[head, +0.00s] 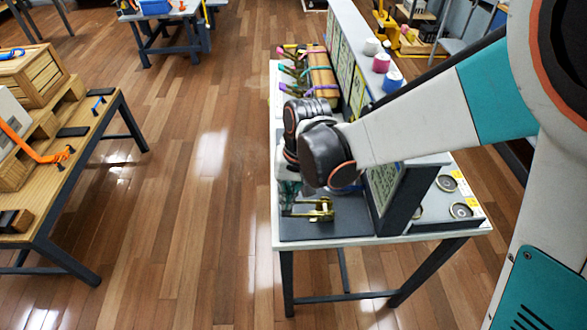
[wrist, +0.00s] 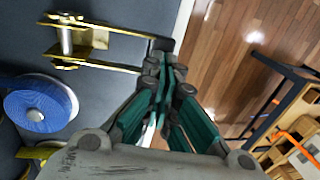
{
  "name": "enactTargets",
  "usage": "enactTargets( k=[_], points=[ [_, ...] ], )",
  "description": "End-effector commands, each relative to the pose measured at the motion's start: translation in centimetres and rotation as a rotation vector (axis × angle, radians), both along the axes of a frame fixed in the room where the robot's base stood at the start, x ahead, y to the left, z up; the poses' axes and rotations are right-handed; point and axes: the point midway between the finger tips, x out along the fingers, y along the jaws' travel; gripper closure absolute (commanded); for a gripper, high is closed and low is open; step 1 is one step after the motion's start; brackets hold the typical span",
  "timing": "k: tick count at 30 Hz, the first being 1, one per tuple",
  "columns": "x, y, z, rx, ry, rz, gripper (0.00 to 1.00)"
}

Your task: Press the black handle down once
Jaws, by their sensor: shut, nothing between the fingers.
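A brass-yellow lever frame (head: 312,208) stands on the dark plate at the near end of the bench. In the wrist view its two yellow arms (wrist: 95,31) run from a metal pivot pin to a black handle (wrist: 161,44) at their right end. My gripper (wrist: 165,72), with teal fingers, is shut and empty. Its tips are right at the black handle and overlap it in the picture; I cannot tell whether they touch. In the head view my gripper (head: 289,192) is partly hidden by my wrist, and the handle is hard to make out.
A blue strap roll (wrist: 40,103) lies beside the lever. An upright panel (head: 395,195) stands to the right. Open wooden floor (head: 190,200) lies left, before a wooden workbench (head: 95,150).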

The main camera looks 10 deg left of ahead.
Motion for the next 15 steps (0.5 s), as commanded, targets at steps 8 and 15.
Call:
enactTargets(
  k=[8,15],
  points=[
    [0.4,-0.2,1.8,0.001,0.001,-0.002,1.0],
    [1.1,-0.8,6.2,0.0,0.0,-0.003,1.0]
  ],
)
